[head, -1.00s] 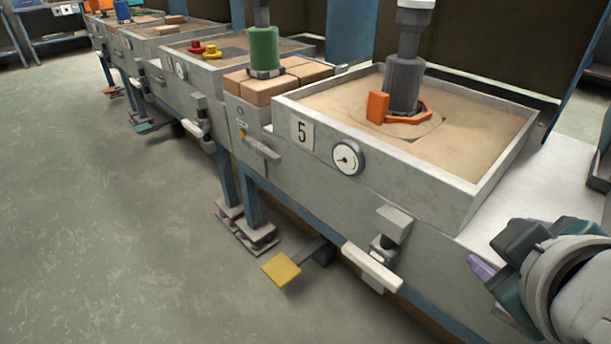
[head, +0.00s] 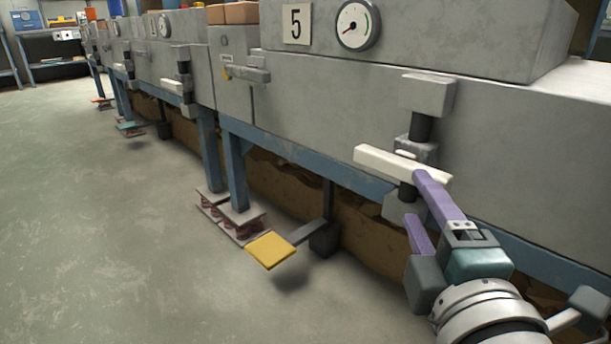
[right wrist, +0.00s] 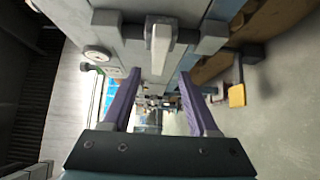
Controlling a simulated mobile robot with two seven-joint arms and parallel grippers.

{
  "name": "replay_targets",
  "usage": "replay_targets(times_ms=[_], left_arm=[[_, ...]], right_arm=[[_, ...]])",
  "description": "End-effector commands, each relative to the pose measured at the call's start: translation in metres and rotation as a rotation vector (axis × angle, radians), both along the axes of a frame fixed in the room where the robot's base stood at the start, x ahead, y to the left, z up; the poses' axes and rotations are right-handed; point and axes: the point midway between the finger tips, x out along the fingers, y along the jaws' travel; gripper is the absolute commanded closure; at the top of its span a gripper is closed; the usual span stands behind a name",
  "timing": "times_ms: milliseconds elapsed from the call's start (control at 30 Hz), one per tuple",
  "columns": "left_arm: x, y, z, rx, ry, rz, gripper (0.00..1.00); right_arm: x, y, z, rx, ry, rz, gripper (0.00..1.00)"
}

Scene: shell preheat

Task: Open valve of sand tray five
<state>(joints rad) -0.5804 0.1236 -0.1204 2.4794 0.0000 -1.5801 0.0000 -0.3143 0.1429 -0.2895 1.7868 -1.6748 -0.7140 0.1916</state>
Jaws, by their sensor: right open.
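Sand tray five (head: 480,40) is a grey metal box with a "5" plate (head: 297,25) and a round gauge (head: 357,24) on its front. Below it on the front is a valve with a pale lever handle (head: 385,161) on a dark vertical stem. The handle points out to the left. In the right wrist view the handle (right wrist: 161,45) is ahead of the gripper, between the lines of its fingers. My right gripper (head: 425,208) is open, its purple fingers close to the handle, one overlapping its right end in the head view; contact is unclear. My left gripper is out of view.
A yellow foot pedal (head: 270,250) sticks out low on an arm. A blue frame (head: 235,170) stands on stacked feet under the trays. More trays with similar valves (head: 180,85) run to the back left. The floor at left is clear.

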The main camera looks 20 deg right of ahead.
Motion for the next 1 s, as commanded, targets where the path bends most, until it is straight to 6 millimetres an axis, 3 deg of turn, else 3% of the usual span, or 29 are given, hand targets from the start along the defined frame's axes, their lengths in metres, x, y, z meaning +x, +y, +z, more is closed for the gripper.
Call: replay_targets(times_ms=[500,700,933,1000], left_arm=[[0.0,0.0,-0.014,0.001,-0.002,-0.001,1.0],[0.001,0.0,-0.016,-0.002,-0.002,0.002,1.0],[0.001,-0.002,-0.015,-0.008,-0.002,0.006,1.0],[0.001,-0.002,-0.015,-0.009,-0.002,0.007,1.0]], right_arm=[[0.078,-0.033,0.001,-0.002,-0.002,-0.002,0.4],[0.089,-0.037,0.002,-0.001,-0.002,-0.002,0.4],[0.089,-0.038,0.002,0.0,0.0,-0.002,0.4],[0.089,-0.038,0.002,0.0,-0.001,-0.002,0.48]])
